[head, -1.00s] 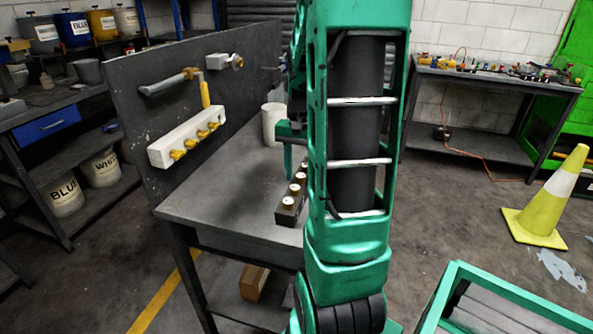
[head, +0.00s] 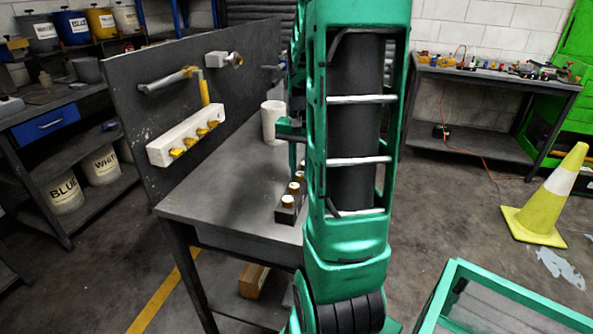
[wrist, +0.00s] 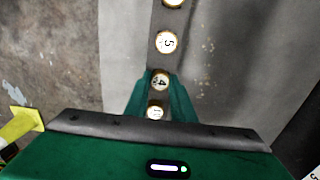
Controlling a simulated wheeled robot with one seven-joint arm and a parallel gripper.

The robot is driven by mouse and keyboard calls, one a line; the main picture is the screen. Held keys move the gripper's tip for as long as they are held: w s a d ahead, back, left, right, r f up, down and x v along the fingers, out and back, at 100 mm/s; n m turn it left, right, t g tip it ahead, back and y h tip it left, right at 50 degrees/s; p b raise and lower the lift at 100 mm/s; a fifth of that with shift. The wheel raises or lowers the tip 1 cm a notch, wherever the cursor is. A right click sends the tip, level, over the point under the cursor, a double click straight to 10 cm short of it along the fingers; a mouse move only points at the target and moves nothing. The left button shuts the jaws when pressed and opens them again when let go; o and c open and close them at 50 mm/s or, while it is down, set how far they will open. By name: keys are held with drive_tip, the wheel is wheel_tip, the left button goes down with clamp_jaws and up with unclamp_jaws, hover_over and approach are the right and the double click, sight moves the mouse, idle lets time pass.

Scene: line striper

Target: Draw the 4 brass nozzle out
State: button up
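The 4 brass nozzle (wrist: 160,82) shows its white, numbered top in the wrist view, in a row of similar nozzles in a dark rack. My gripper (wrist: 162,90) is over this row, with one green finger on each side of the 4 nozzle. The fingers look parted; I cannot tell whether either touches it. The 5 nozzle (wrist: 166,42) stands further up the picture, and another nozzle (wrist: 156,112) is close below the 4. In the head view the rack (head: 287,217) is on the bench, partly hidden by my arm, which also hides most of my gripper.
The grey bench (head: 215,205) has a dark upright panel (head: 125,95) along its left side, carrying a white block (head: 188,140) with several yellow nozzles. A white cup (head: 271,122) stands behind the rack. The bench's left front is clear.

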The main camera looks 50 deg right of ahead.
drive_tip(key=shift+r, duration=0.75)
idle(0.3)
drive_tip(key=shift+r, duration=2.6)
